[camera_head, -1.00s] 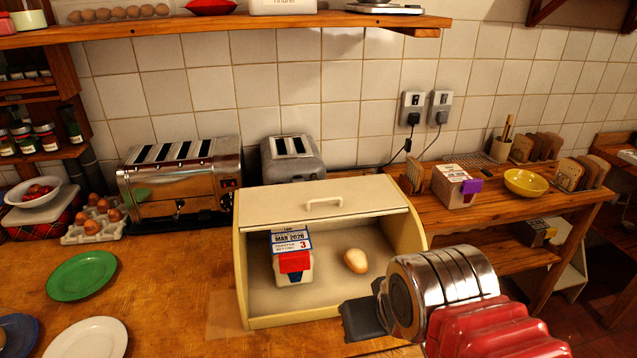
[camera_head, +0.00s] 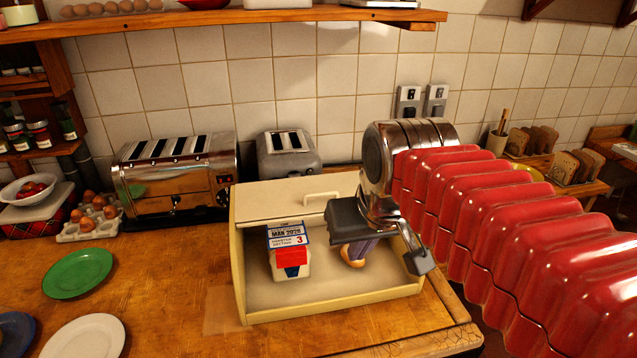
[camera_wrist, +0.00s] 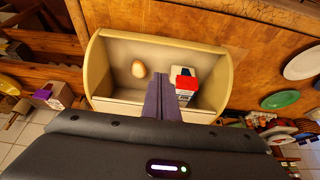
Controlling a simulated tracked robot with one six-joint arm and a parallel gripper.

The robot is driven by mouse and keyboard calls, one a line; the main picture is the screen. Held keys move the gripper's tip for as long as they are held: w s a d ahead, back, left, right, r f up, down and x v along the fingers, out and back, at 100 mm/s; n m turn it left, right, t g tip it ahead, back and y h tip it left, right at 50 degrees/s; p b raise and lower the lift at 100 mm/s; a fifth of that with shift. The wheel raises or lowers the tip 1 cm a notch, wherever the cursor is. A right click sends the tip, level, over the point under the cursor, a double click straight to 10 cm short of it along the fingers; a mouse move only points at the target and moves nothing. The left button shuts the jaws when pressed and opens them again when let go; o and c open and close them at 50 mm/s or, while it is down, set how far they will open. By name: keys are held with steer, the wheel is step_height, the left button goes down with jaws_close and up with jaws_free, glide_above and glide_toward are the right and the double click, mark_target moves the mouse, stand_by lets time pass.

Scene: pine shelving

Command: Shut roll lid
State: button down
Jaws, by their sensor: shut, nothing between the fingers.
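The cream bread box (camera_head: 240,285) stands on the wooden counter with its roll lid (camera_head: 270,200) rolled back, so the front is open. The lid's handle (camera_head: 322,196) shows on top, near the lid's front edge. My gripper (camera_head: 354,254) is shut and empty, pointing down over the right part of the opening. In the wrist view my gripper (camera_wrist: 161,78) reaches over the box (camera_wrist: 95,75) between a carton and a bread roll. I cannot tell whether the fingers touch anything. The lid's handle is hidden there.
Inside the box are a carton with a red front (camera_head: 290,258) and a bread roll (camera_wrist: 138,68), largely hidden by my fingers in the head view. A grey toaster (camera_head: 288,153) and a chrome toaster (camera_head: 175,180) stand behind. Plates lie left; the counter between is clear.

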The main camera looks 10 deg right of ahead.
steer(key=w+r, duration=0.3)
steer(key=w, duration=1)
steer(key=w+r+g, duration=0.1)
steer(key=w+r, duration=0.2)
steer(key=w, duration=1.1)
steer(key=shift+a+g, duration=0.3)
steer(key=shift+a, duration=0.15)
steer(key=x, duration=1)
steer(key=shift+f, duration=0.1)
steer(key=shift+s+r, duration=0.25)
steer(key=shift+s, duration=1.7)
